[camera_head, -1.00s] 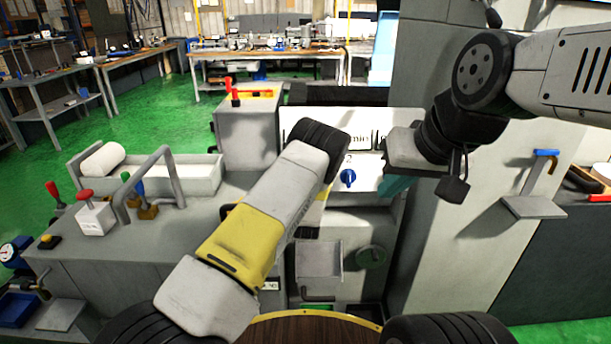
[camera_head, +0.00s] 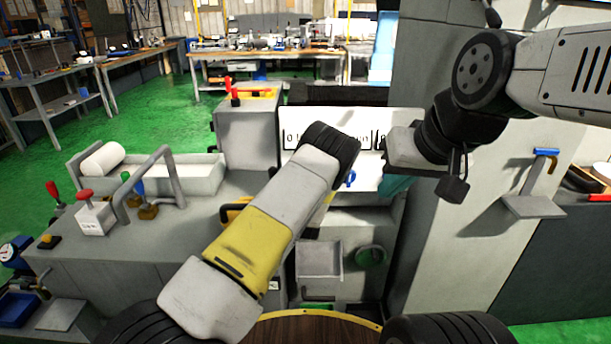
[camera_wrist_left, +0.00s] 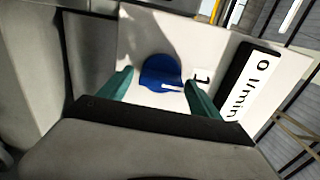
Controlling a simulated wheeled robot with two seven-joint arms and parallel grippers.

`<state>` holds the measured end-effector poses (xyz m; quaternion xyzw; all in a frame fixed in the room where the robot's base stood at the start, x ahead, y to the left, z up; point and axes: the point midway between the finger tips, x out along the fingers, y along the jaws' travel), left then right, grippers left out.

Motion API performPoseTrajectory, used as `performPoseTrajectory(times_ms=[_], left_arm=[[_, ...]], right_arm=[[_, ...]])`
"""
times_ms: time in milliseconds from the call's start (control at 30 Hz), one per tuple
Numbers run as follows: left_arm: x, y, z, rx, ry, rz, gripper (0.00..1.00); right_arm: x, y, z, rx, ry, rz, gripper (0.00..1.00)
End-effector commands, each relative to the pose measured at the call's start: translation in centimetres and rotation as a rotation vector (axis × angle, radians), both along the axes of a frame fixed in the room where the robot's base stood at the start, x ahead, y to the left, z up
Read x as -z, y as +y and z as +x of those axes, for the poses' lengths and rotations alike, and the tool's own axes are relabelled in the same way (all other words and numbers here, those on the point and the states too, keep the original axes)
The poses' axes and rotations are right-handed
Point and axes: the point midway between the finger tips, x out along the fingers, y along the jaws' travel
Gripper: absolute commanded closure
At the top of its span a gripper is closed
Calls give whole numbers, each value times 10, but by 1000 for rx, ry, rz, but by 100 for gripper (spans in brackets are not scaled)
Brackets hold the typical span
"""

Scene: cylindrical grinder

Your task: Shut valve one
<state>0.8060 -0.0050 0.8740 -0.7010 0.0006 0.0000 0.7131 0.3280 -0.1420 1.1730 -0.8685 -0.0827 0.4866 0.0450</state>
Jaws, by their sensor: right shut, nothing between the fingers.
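In the left wrist view, valve one is a round blue knob (camera_wrist_left: 160,72) on a white panel, with a label "1" beside it and a pale line on its face. The teal fingers of my left gripper (camera_wrist_left: 158,92) stand apart on either side of it; I cannot tell whether either touches. In the head view my left forearm hides this gripper, and a blue knob (camera_head: 351,179) shows partly past the forearm; its number is not readable. My right gripper (camera_head: 397,184) is shut and empty in front of the panel's right part.
A flow display (camera_wrist_left: 251,84) reading "0 l/min" adjoins the knob. A bent grey pipe (camera_head: 150,180) stands on the machine at left. A grey column (camera_head: 455,220) rises at right.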

Motion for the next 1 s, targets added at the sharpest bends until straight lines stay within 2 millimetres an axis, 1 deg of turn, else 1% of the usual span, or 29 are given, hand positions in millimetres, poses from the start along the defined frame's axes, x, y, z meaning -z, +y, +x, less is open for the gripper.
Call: performPoseTrajectory(times_ms=[267, 367, 467, 700, 800, 900, 1000], left_arm=[[0, 0, 0, -1, 0, -2, 24], [0, 0, -4, 0, 0, -1, 24], [1, 0, -17, 0, 2, 0, 24], [0, 0, -58, 1, 2, 1, 24], [0, -1, -70, 1, 1, -1, 24], [0, 0, -76, 0, 1, -1, 24], [0, 0, -78, 0, -1, -1, 24]], right_arm=[[0, 0, 0, 0, 0, 0, 100], [0, 0, 0, 0, 0, 0, 100], [0, 0, 0, 0, 0, 0, 100], [0, 0, 0, 0, 0, 0, 100], [0, 0, 0, 0, 0, 0, 100], [0, 0, 0, 0, 0, 0, 100], [0, 0, 0, 0, 0, 0, 100]])
